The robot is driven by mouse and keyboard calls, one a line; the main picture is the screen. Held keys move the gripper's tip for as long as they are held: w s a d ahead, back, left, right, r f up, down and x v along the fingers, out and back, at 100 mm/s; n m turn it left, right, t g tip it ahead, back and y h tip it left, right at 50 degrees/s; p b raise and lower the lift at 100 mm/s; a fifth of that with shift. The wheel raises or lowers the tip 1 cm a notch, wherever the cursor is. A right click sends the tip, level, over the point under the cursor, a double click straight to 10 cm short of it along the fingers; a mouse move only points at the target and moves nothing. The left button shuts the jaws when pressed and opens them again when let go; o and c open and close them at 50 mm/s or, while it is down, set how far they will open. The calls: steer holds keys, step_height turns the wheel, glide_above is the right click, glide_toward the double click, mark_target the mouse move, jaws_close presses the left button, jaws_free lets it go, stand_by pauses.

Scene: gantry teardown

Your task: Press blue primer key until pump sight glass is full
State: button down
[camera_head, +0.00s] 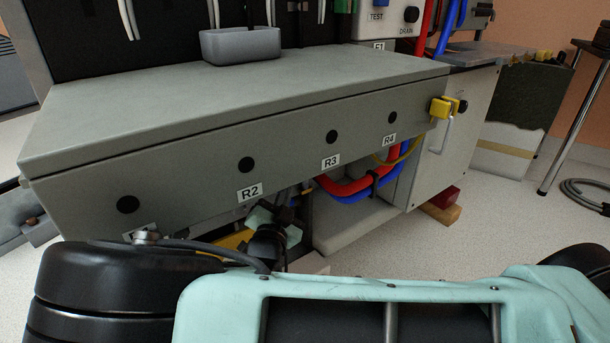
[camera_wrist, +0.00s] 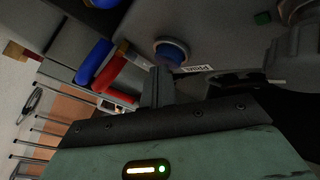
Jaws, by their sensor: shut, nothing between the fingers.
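The blue primer key (camera_wrist: 172,53) is a round blue button in a pale collar, in the upper middle of the wrist view. A white label (camera_wrist: 197,68) beside it seems to read "Prime". My gripper (camera_wrist: 157,74) is shut and empty, its dark fingertips just below and left of the key in the picture. I cannot tell whether they touch it. In the head view my arm reaches under the grey bench, and the key is hidden there. I cannot make out a pump sight glass in either view.
The grey bench top (camera_head: 240,95) overhangs the arm, with labels R2 to R4 on its front. Red hose (camera_head: 345,188) and blue hose (camera_head: 350,198) run beneath it; both show close by in the wrist view. A large grey knob (camera_wrist: 296,50) lies right of the key.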

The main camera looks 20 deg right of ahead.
steer(key=shift+w, duration=0.15)
steer(key=shift+s+d+p, duration=0.2)
steer(key=shift+s+p, duration=0.15)
steer(key=shift+s, duration=0.85)
steer(key=s+d+p, duration=0.1)
steer(key=s, duration=0.5)
steer(key=shift+d, duration=0.15)
stand_by(0.5)
